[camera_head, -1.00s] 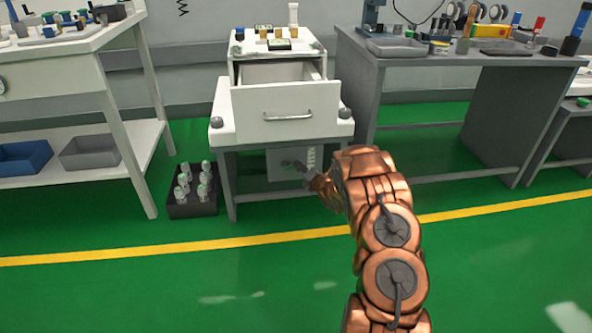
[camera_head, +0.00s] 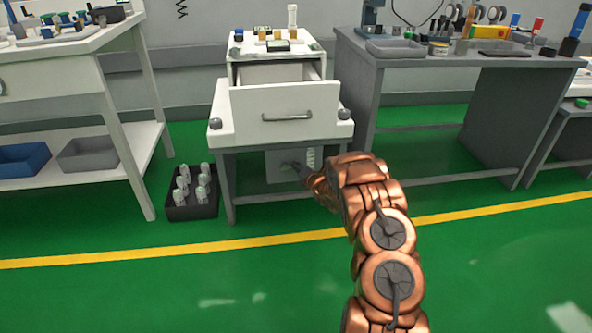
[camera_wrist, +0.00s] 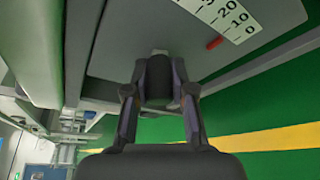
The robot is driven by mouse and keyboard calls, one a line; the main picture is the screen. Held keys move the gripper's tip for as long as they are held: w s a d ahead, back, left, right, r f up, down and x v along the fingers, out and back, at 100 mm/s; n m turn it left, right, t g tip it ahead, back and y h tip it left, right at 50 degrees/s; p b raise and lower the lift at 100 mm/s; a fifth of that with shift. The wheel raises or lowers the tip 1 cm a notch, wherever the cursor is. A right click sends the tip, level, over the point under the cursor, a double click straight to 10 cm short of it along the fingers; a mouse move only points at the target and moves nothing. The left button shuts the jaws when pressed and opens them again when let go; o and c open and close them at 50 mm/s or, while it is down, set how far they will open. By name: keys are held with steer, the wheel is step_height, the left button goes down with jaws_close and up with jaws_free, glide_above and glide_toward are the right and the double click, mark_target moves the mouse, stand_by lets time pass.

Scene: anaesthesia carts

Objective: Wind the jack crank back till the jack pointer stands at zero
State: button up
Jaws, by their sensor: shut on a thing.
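The jack panel (camera_head: 280,174) is a grey plate low under the white cart, and it also fills the upper middle of the wrist view (camera_wrist: 115,45). My gripper (camera_wrist: 160,90) is shut on the dark, rounded crank handle (camera_wrist: 158,78), one finger on each side. The white jack scale (camera_wrist: 222,14) shows 0, 10 and 20. The red jack pointer (camera_wrist: 215,43) lies beside its zero end, near 0 and slightly toward 10; the exact reading is unclear. In the head view the scale (camera_head: 311,157) is too small to read, and my arm partly hides the panel.
The white cart's drawer (camera_head: 285,112) stands open above the panel. Cart legs (camera_head: 229,190) flank the space. A dark crate (camera_head: 192,208) of several clear-topped bottles stands to the left. A grey table (camera_head: 480,110) stands right. The green floor in front is clear.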

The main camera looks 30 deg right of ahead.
jaws_close()
steer(key=shift+a, duration=0.3)
steer(key=shift+d, duration=0.2)
steer(key=shift+d+f+m, duration=0.1)
steer(key=shift+d+m, duration=0.05)
steer(key=shift+m, duration=0.25)
